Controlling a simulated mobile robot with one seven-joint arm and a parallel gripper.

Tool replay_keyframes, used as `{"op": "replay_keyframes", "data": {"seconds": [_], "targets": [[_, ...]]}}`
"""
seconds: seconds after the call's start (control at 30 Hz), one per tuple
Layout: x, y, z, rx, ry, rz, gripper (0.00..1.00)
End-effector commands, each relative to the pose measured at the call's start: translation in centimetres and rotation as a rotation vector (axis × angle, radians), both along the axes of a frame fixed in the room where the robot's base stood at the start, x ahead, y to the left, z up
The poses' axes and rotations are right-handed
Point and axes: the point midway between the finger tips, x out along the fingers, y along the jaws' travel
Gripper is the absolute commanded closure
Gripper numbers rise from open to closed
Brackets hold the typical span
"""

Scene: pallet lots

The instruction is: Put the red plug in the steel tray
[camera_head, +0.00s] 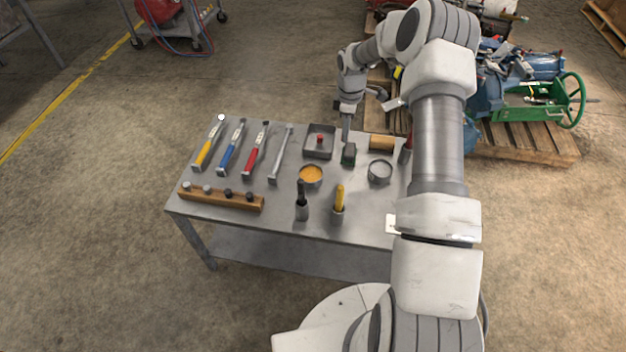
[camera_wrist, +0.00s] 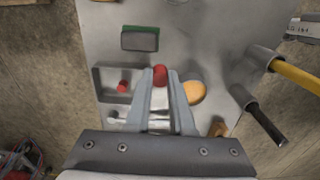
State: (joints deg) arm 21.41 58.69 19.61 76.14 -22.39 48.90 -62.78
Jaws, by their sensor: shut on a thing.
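The steel tray (camera_head: 306,152) is a shallow square grey tray at the back of the table; it also shows at the left of the wrist view (camera_wrist: 100,80). A small red plug (camera_head: 320,139) stands inside it, and the wrist view shows this plug too (camera_wrist: 122,87). My gripper (camera_wrist: 160,78) is shut on another red, round-ended plug (camera_wrist: 160,75) between its fingertips. In the head view my gripper (camera_head: 346,138) is over the table just right of the tray; its held plug cannot be made out there.
A green-and-grey block (camera_head: 348,155) is right of the tray. Two upright holders with a black tool (camera_head: 301,199) and a yellow tool (camera_head: 339,199) stand in front. Several hand tools lie left.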

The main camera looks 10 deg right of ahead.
Motion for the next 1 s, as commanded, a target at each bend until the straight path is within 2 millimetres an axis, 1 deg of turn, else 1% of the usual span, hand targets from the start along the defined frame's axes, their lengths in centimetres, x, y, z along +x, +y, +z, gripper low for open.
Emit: {"op": "replay_keyframes", "data": {"seconds": [0.07, 0.17, 0.5, 0.6, 0.7, 0.83, 1.0], "targets": [[-0.3, 0.1, -0.5, 0.001, 0.002, 0.011, 1.0], [-1.3, 1.0, -1.3, 0.001, 0.004, 0.015, 1.0], [-6.7, 5.3, -5.5, -0.001, 0.004, 0.015, 1.0], [-7.9, 6.4, -6.4, 0.0, 0.002, 0.014, 1.0], [-8.7, 6.9, -6.9, -0.001, 0.001, 0.011, 1.0], [-9.0, 7.1, -7.4, 0.0, 0.001, 0.009, 1.0], [-9.0, 7.2, -9.8, 0.001, 0.002, 0.009, 1.0]]}}
